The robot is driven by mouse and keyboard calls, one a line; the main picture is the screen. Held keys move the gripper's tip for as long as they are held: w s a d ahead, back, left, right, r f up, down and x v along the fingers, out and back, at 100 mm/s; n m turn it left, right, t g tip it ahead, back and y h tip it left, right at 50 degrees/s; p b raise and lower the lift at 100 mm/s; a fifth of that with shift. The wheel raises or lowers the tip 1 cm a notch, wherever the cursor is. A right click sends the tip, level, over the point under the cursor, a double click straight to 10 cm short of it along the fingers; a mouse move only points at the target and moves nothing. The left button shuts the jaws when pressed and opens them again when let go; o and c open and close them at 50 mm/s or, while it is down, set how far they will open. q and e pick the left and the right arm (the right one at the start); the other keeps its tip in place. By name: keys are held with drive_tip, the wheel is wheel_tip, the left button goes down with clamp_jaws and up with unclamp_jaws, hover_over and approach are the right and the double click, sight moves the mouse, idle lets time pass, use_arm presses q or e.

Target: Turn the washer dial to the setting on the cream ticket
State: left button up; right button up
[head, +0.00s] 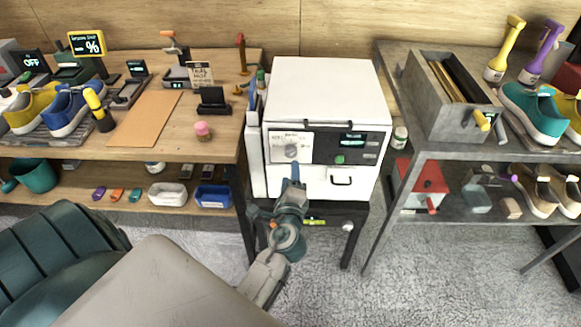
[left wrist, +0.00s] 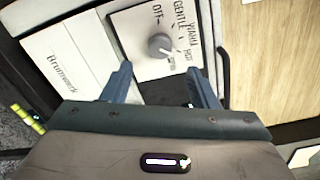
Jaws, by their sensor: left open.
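The white washer (head: 328,100) stands in the middle of the head view. Its round grey dial (head: 291,150) is on the white left part of the front panel. In the left wrist view the dial (left wrist: 160,45) has the labels OFF, GENTLE, WARM and HOT around it. Its pointer seems to face lower right, near HOT; the exact setting is unclear. My left gripper (head: 291,178) is open and empty just in front of and below the dial. Its fingers (left wrist: 160,78) are spread either side, apart from the dial. A cream ticket (head: 200,73) stands on the left bench; its writing is too small to read surely.
A wooden bench (head: 225,145) with shoes and tools is left of the washer. A grey metal shelf (head: 440,148) with a crate (head: 457,120) and sneakers is on the right. A black handle (head: 341,181) sits below the panel. A small green-lit display (head: 352,140) is right of the dial.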

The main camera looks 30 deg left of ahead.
use_arm(q)
drive_tip(key=shift+v, duration=1.6)
wheel_tip(320, 180, down, 22)
drive_tip(key=s+d+n+g+h, duration=0.2)
drive_tip(key=d+g+h, duration=0.1)
drive_tip(key=h, duration=0.1)
drive_tip(key=s+f+n+g+h, duration=0.1)
drive_tip(key=s+f+n+g, duration=0.1)
drive_tip(key=s+f, duration=0.45)
drive_tip(key=s+f+n+g+h, duration=0.2)
drive_tip(key=s+f, duration=0.1)
drive_tip(key=f, duration=0.7)
drive_tip(key=s+a+f+n+g, duration=0.1)
drive_tip(key=s+f+n+g, duration=0.1)
drive_tip(key=s+f, duration=0.4)
drive_tip(key=s+a+f+n+g+h, duration=0.1)
drive_tip(key=s+f+n, duration=0.3)
drive_tip(key=s, duration=0.9)
drive_tip(key=s+a+f+n+g, duration=0.2)
drive_tip(key=s+f+n+g, duration=0.1)
drive_tip(key=s+f, duration=0.5)
drive_tip(key=shift+s+f+n+g+h, duration=0.2)
drive_tip(key=shift+s+n+g+h, duration=0.15)
drive_tip(key=shift+s, duration=0.35)
drive_tip(key=shift+w+d, duration=0.1)
